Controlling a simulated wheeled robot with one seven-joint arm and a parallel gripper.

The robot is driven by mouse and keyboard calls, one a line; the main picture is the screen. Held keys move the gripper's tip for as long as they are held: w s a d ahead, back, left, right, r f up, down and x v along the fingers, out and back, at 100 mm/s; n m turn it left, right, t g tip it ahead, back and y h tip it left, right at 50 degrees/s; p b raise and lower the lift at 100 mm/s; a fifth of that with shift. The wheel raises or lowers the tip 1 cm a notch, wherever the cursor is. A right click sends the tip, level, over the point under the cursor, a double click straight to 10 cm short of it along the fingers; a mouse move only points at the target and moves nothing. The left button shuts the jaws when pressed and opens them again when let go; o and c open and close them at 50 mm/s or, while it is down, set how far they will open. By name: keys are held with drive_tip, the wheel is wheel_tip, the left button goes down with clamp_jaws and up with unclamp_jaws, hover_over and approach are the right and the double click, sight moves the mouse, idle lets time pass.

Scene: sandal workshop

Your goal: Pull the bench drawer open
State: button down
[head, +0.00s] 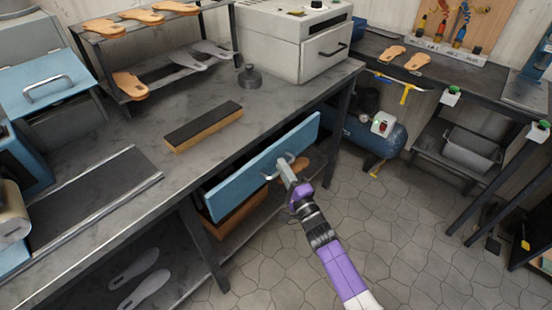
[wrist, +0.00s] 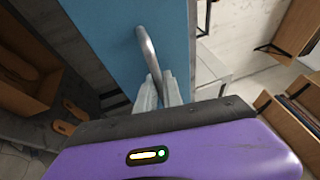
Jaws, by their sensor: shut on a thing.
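The bench drawer has a blue front (head: 245,170) just below the front edge of the workbench. It also fills the upper middle of the wrist view (wrist: 120,40). Its metal bar handle (wrist: 147,48) stands out from the front. My gripper (head: 285,168) is at the handle, right of the front's middle in the head view. In the wrist view my two fingers (wrist: 160,92) are shut on the lower end of the bar. The drawer's inside is hidden in the head view, and I cannot tell how far out it stands.
The grey workbench (head: 110,210) carries a dark-topped block (head: 204,126), a sole rack and a white machine (head: 290,40). A wooden box (head: 237,215) sits below the drawer front. A blue tank (head: 365,135) stands beyond the bench end. The tiled floor (head: 400,230) right of my arm is clear.

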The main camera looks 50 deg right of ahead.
drive_tip(key=s+p, duration=0.5)
drive_tip(key=s, duration=1.8)
drive_tip(key=shift+d+p, duration=0.3)
drive_tip(key=shift+d, duration=0.15)
drive_tip(key=shift+f, duration=0.1)
drive_tip(key=c, duration=1.8)
unclamp_jaws()
drive_tip(key=shift+o, duration=0.2)
drive_tip(key=b+v, duration=0.1)
drive_tip(key=v, duration=0.6)
drive_tip(key=shift+s+a+b, duration=0.15)
drive_tip(key=shift+s+b, duration=0.15)
drive_tip(key=shift+s, duration=0.05)
